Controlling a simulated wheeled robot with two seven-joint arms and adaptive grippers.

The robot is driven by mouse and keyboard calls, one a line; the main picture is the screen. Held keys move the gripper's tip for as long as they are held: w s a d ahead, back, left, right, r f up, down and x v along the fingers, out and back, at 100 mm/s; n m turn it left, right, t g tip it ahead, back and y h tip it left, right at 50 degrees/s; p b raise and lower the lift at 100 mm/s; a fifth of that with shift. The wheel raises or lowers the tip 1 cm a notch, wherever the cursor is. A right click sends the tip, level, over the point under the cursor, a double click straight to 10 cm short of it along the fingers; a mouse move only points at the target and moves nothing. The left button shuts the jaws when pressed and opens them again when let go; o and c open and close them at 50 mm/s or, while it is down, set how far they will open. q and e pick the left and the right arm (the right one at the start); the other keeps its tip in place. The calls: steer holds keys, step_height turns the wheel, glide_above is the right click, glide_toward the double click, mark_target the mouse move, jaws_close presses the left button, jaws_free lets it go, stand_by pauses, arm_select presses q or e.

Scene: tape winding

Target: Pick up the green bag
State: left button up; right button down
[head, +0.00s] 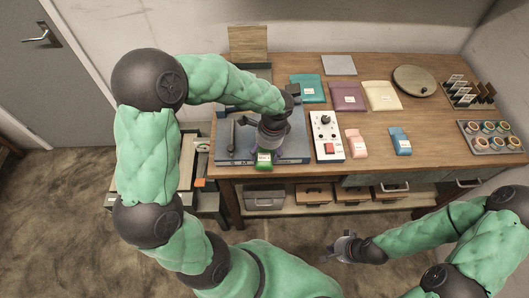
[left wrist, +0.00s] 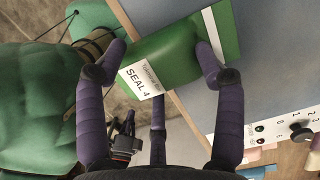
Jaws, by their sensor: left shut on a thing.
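The green bag (head: 264,161) is at the front edge of the workbench, below my left gripper (head: 266,146). In the left wrist view the green bag (left wrist: 168,55) sits between the purple fingers of my left gripper (left wrist: 158,66), which are shut on its two sides. A white label reading "SEAL 4" faces the camera. Part of the bag overlaps the front edge of the blue-grey mat in that view; I cannot tell whether it touches the bench. My right gripper (head: 343,246) is low in front of the bench, away from the bag, and its finger opening is unclear.
A white control box (head: 326,137) with a dial and red button stands right of the blue-grey mat (head: 229,155). Pink (head: 355,143) and blue (head: 400,141) bags lie further right. Teal (head: 308,88), purple (head: 347,97) and cream (head: 381,96) bags lie behind.

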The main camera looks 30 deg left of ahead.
mark_target(263, 152)
arm_select(q)
steer(key=shift+r, duration=0.45)
step_height(263, 152, up, 2)
steer(key=shift+r+p, duration=0.1)
steer(key=shift+p, duration=0.55)
steer(key=s+d+r+p, duration=0.3)
steer(key=s+d+r, duration=0.4)
steer(key=s+r, duration=0.3)
steer(key=shift+s+d, duration=0.25)
steer(key=shift+s, duration=0.65)
